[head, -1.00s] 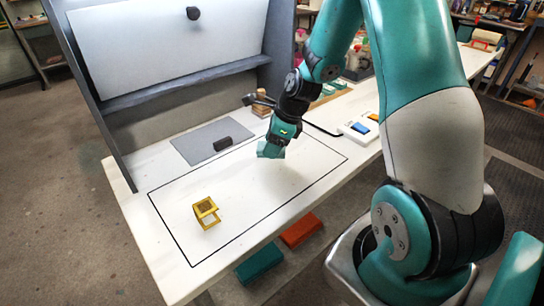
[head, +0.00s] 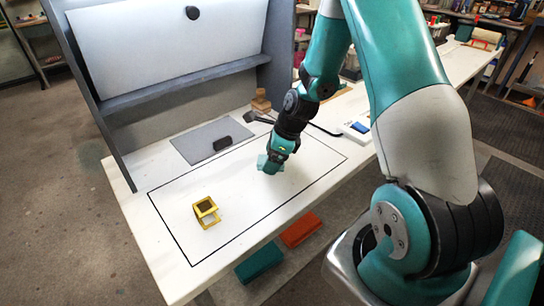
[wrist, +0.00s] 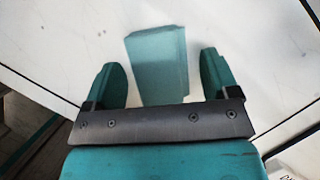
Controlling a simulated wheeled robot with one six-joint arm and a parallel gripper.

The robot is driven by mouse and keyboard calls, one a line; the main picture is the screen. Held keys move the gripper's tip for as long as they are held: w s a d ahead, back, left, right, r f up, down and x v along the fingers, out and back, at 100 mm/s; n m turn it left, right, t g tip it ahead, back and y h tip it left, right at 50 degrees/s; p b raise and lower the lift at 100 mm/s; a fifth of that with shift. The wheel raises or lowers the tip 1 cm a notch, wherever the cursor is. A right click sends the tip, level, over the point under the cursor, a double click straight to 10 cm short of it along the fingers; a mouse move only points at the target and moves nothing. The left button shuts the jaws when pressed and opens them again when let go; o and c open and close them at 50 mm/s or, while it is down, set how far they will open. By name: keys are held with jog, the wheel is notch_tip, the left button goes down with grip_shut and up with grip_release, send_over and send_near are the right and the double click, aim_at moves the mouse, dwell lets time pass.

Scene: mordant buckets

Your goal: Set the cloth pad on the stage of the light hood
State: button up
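In the head view the pad (head: 263,162) is mostly hidden by my gripper (head: 271,167). My gripper also shows in the wrist view (wrist: 160,62), open, pointing down over the pad; its exact height is unclear. The light hood (head: 180,85) stands at the back left, with a grey flat stage (head: 192,148) at its foot.
A yellow square frame (head: 206,212) stands at the left front inside the black outline. A black lamp-like object (head: 257,118) and stacked wooden blocks (head: 261,100) are behind my gripper. A white box with a blue patch (head: 357,130) is to the right.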

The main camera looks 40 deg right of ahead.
jog(key=shift+r, duration=0.1)
jog(key=v, duration=1.2)
jog(key=s+a+r+n+g+y, duration=0.1)
jog(key=s+a+r+n, duration=0.25)
jog(key=a+n, duration=0.55)
jog(key=s+a+r+n, duration=0.3)
jog(key=a+r+n, duration=0.1)
jog(key=a+n, duration=0.5)
jog(key=s+a+r+n+g, duration=0.2)
jog(key=s+a+n, duration=0.6)
jog(key=s+n, duration=0.4)
jog(key=r+n+b, duration=0.1)
jog(key=n, duration=0.2)
jog(key=shift+s+r+n, duration=0.25)
jog(key=shift+s+n, duration=0.05)
jog(key=shift+n, duration=0.1)
